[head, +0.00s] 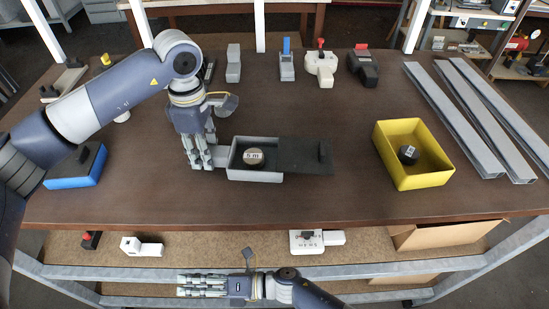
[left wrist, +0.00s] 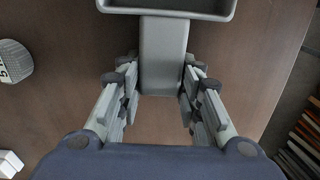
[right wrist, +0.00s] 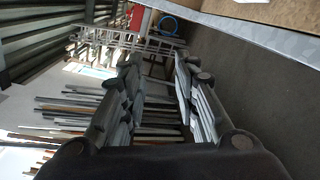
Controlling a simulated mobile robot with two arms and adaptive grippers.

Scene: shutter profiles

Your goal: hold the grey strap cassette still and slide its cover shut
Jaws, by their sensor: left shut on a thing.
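The grey strap cassette (head: 256,176) lies on the brown table in the head view, with a round dark strap roll (head: 253,157) with a light label inside it. Its black cover (head: 304,156) is slid out to the right, leaving the left part open. My left gripper (head: 211,160) is shut on the cassette's grey handle at its left end; the handle (left wrist: 163,55) shows between the fingers in the left wrist view. My right gripper (head: 184,286) is below the table's front edge, away from the cassette. In the right wrist view its fingers (right wrist: 157,75) are apart with nothing between them.
A yellow bin (head: 440,178) with a dark roll stands to the right, beside long grey profiles (head: 470,115). Several tools line the back. The table's front edge (head: 270,218) lies between my right gripper and the cassette.

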